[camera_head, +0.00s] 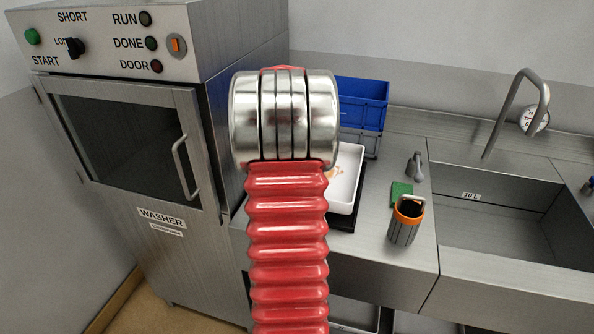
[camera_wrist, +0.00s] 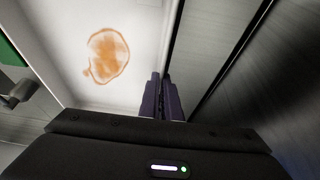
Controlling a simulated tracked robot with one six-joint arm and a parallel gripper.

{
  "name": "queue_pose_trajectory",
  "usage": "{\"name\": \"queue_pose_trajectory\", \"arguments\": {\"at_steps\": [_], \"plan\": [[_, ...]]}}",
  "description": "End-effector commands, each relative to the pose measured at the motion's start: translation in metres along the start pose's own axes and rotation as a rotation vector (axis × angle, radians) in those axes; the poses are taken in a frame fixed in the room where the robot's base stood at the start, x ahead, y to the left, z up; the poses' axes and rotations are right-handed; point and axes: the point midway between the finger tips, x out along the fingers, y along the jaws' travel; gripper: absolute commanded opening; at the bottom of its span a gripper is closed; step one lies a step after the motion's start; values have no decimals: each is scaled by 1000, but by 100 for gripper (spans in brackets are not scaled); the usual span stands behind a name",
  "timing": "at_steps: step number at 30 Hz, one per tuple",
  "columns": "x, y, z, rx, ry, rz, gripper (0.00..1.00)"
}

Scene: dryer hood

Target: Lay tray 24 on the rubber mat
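A white tray (camera_head: 345,178) shows at the right of my arm in the head view, at or above a black mat (camera_head: 342,224). My arm hides its left part, and I cannot tell whether it touches the mat. In the wrist view the tray (camera_wrist: 128,22) has an orange-brown stain on its floor. My gripper (camera_wrist: 162,82) has its dark fingers close together, one on each side of the tray's wall, and looks shut on it. The gripper is hidden behind my arm in the head view. No tray number is readable.
A washer (camera_head: 120,150) with a closed door stands at left. A blue crate (camera_head: 362,100) is behind the tray. A dark cup with an orange rim (camera_head: 404,228), a green pad (camera_head: 401,191) and a small grey fitting (camera_head: 415,166) stand right. The sink (camera_head: 500,215) lies further right.

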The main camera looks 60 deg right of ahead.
Motion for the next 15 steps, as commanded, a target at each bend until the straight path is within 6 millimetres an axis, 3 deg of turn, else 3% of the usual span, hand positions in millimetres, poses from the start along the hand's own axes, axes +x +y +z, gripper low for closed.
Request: {"name": "queue_pose_trajectory", "arguments": {"at_steps": [8, 15], "plan": [[3, 0, 1, 0, 1, 0, 0], [29, 1, 12, 1, 0, 1, 0]]}}
